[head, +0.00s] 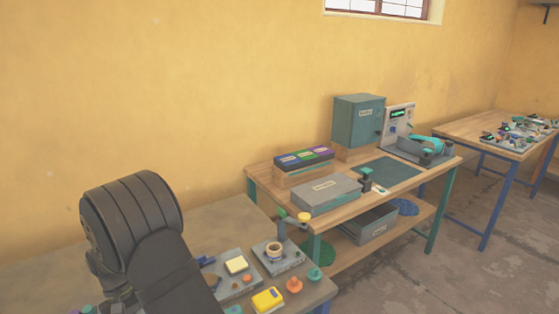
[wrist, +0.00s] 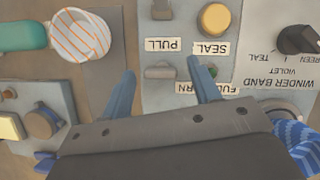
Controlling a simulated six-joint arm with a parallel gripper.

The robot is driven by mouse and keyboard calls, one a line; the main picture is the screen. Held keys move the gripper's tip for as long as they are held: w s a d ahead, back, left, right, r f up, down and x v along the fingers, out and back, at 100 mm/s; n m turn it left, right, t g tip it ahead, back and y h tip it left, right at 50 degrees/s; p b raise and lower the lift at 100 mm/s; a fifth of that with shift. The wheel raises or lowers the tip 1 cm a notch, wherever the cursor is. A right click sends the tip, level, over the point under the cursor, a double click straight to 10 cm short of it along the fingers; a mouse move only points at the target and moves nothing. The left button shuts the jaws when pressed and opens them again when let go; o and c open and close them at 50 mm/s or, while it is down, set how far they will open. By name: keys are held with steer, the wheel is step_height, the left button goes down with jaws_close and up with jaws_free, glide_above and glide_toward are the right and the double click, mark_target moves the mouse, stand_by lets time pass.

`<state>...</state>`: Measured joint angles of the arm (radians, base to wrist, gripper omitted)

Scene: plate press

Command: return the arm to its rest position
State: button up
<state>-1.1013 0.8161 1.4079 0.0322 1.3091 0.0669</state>
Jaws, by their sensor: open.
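My gripper (wrist: 159,90) shows in the wrist view with its two blue fingers spread apart and nothing between them. It is over a grey control panel (wrist: 187,95) with labels that read upside down, "PULL" and "SEAL". In the head view my dark arm fills the lower left, in front of the near table (head: 205,224); the gripper itself is not seen there. No mark of a rest position shows in either view.
The wrist view shows a yellow button (wrist: 214,19), a black knob (wrist: 297,39), a striped cup (wrist: 79,36) and a teal object (wrist: 20,36) close by. The head view shows a workbench with a teal cabinet (head: 358,121), a grey box (head: 326,194) and a machine (head: 398,119).

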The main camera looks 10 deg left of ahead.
steer(key=n+t, duration=0.1)
steer(key=n, duration=0.3)
steer(key=n+t, duration=0.1)
steer(key=n, duration=0.1)
steer(key=shift+s+n+t+h, duration=0.25)
steer(key=shift+n+t+h, duration=0.05)
steer(key=shift+n, duration=0.1)
steer(key=n+t, duration=0.1)
steer(key=n, duration=0.4)
steer(key=n+t+y, duration=0.1)
steer(key=n, duration=0.1)
steer(key=shift+s+t, duration=0.15)
steer(key=shift+t, duration=0.15)
